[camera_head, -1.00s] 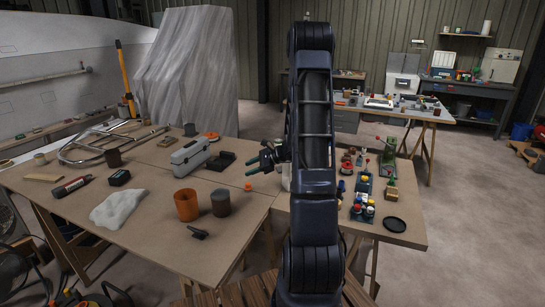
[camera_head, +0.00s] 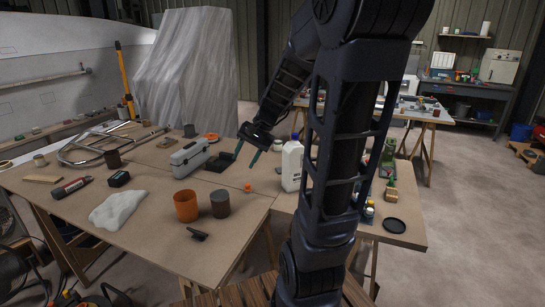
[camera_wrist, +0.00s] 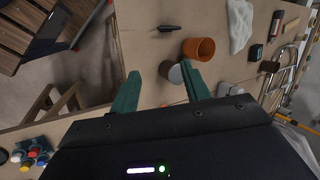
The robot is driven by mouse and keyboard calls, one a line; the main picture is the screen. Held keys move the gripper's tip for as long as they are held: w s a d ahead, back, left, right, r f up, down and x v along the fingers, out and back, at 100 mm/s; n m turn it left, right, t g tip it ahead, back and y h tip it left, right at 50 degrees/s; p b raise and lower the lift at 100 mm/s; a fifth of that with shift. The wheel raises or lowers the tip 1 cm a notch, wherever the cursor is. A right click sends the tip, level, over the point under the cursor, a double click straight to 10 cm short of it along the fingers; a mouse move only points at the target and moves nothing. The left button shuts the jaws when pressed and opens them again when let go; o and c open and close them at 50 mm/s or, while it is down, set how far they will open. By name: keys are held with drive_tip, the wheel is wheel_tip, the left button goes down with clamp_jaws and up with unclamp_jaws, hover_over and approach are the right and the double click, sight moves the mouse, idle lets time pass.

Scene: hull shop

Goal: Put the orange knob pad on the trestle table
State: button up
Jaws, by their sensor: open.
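A small orange piece (camera_head: 248,187) lies on the near wooden trestle table (camera_head: 155,235), right of the grey cup. A flat orange round piece (camera_head: 212,137) lies farther back, behind the grey toolbox. I cannot tell which of them is the knob pad. My gripper (camera_head: 246,158) is open and empty above the table, its green fingers pointing down, near the dark open tray. In the wrist view the fingers (camera_wrist: 160,85) stand apart, with bare tabletop and part of the grey cup behind them. My arm hides part of the table's right side.
An orange cup (camera_head: 186,205), a grey cup (camera_head: 220,203) and a white bottle (camera_head: 292,166) stand on the near table. A grey toolbox (camera_head: 190,157) and dark tray (camera_head: 219,162) are behind. Knobbed pieces (camera_wrist: 32,152) crowd the right end. A second table (camera_head: 440,117) stands farther back.

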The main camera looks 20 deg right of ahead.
drive_tip(key=s+d+r+n+t+h, duration=0.1)
drive_tip(key=s+d+r+n+h, duration=0.1)
drive_tip(key=s, duration=0.5)
drive_tip(key=s+d+r+n+t+h, duration=0.2)
drive_tip(key=s+r+n+h, duration=0.1)
drive_tip(key=s, duration=0.4)
drive_tip(key=shift+r+n, duration=0.35)
drive_tip(key=shift+n, duration=0.45)
drive_tip(key=shift+o, duration=0.2)
